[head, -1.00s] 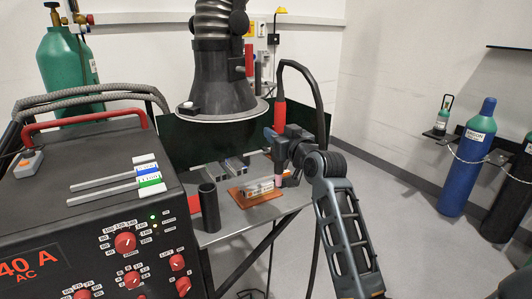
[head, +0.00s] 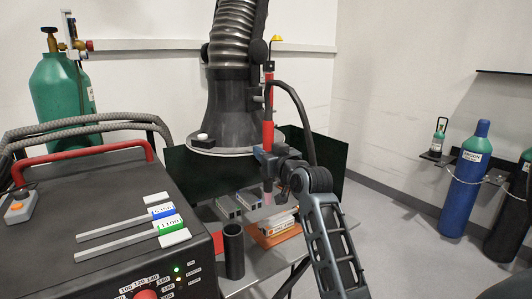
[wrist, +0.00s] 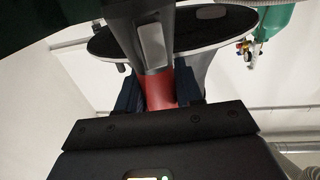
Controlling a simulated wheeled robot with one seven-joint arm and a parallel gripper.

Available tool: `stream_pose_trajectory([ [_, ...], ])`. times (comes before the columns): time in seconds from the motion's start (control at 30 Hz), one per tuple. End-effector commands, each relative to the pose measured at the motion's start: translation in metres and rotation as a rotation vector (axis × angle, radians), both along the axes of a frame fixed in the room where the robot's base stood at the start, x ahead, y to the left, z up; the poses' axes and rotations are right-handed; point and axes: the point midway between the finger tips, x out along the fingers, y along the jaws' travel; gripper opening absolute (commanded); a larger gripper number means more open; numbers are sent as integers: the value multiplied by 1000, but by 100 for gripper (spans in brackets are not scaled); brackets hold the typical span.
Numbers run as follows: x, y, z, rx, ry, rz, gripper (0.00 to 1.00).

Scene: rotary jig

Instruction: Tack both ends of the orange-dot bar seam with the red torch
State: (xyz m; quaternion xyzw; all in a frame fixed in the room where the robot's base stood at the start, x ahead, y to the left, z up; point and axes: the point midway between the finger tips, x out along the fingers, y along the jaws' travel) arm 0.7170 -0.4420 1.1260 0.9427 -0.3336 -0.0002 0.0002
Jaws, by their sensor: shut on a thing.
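My gripper (head: 268,160) is shut on the red torch (head: 268,130). In the wrist view the torch's red band (wrist: 159,90) sits between the two dark jaws. The torch stands about upright, nozzle down, above the orange jig plate (head: 270,241) on the grey table (head: 240,284). A gap shows between nozzle and plate. A pale metal workpiece (head: 283,221) with a small label lies on the plate, partly behind my arm. I cannot make out the orange dot or the seam ends.
A dark extraction hood (head: 235,118) hangs close to the left of the torch. A dark upright tube (head: 233,252) stands left of the jig plate. The welding machine (head: 90,240) fills the lower left. Grey blocks (head: 228,207) lie behind the plate.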

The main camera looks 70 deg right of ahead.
Motion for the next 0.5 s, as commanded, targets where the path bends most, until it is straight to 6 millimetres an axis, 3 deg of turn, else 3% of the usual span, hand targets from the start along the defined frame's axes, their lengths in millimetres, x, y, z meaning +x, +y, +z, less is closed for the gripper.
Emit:
stream_pose_trajectory([
  [0.5, -1, 1, -3, -1, -2, -1, 5],
])
